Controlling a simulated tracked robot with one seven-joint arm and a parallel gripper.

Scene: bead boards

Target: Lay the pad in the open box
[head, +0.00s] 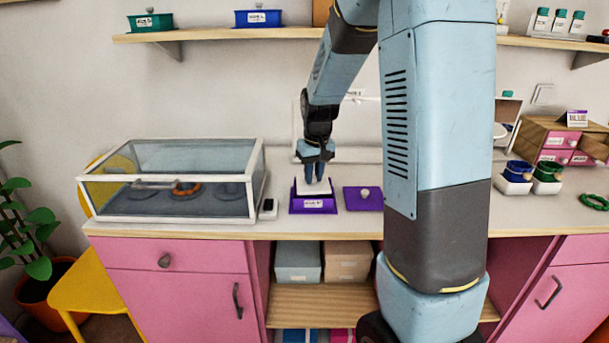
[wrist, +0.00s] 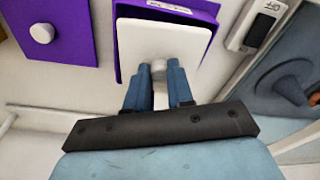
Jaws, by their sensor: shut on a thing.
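The open purple box (head: 313,208) stands on the counter with its label facing front; its rim also shows in the wrist view (wrist: 208,8). The white pad (wrist: 160,52) lies over the box opening, and purple rim shows around its edges. My gripper (head: 316,180) is above the box, and in the wrist view (wrist: 159,72) its blue fingers are closed on the pad's small grey knob. I cannot tell how deep in the box the pad sits. The purple lid (head: 363,198) with a pale knob lies flat to the right of the box.
A glass case (head: 172,180) with an orange ring inside stands to the left. A small switch unit (head: 268,208) sits between case and box. A shelf (head: 220,33) runs above.

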